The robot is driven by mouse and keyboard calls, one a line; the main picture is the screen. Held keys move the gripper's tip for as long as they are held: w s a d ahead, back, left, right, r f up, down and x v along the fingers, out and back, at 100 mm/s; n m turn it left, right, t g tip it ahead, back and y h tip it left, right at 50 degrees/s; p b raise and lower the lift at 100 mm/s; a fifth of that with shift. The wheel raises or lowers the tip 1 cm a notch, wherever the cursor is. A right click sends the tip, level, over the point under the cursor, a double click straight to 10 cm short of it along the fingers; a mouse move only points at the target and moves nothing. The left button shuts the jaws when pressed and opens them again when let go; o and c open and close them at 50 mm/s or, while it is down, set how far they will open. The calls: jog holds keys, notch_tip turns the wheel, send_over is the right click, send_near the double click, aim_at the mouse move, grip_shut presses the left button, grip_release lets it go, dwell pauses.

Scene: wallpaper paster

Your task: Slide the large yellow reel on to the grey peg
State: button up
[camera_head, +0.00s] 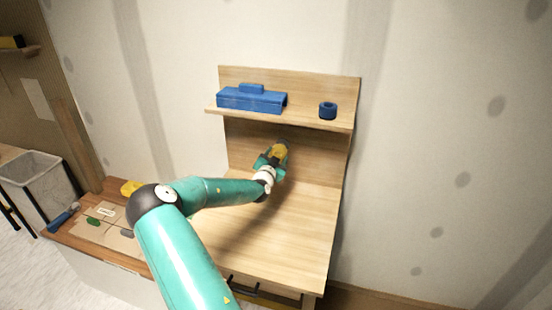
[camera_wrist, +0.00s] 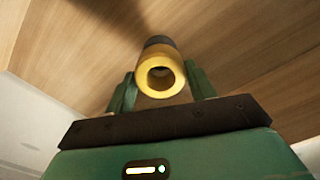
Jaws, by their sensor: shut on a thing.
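My gripper (camera_head: 271,160) is at the wooden back panel under the shelf, shut on the yellow reel (camera_head: 279,150). In the wrist view the reel (camera_wrist: 160,58) sits between the two green fingers of my gripper (camera_wrist: 162,82), its open hole facing the camera. A dark grey round end (camera_wrist: 158,41) shows just beyond the reel, in line with it. It may be the grey peg, which also shows faintly in the head view (camera_head: 284,141). I cannot tell whether the reel is around it or only in front of it.
A blue box-like part (camera_head: 250,100) and a blue ring (camera_head: 327,110) stand on the shelf (camera_head: 300,122) above my gripper. The worktop (camera_head: 290,230) below is bare. Another yellow thing (camera_head: 131,187) lies on the side table at left. A bin (camera_head: 38,172) stands further left.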

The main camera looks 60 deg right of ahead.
jog(key=shift+w+d, duration=0.15)
jog(key=shift+d, duration=0.8)
jog(key=shift+w+d, duration=0.15)
jog(key=shift+d, duration=0.75)
jog(key=o, duration=1.1)
jog(key=shift+c, duration=0.2)
jog(key=shift+o, duration=0.4)
jog(key=o, duration=0.3)
jog(key=shift+s+a, duration=0.2)
jog(key=shift+a, duration=0.95)
jog(key=shift+s+a, duration=0.15)
jog(key=shift+a, duration=0.95)
jog(key=shift+s+a, duration=0.2)
jog(key=shift+a, duration=0.95)
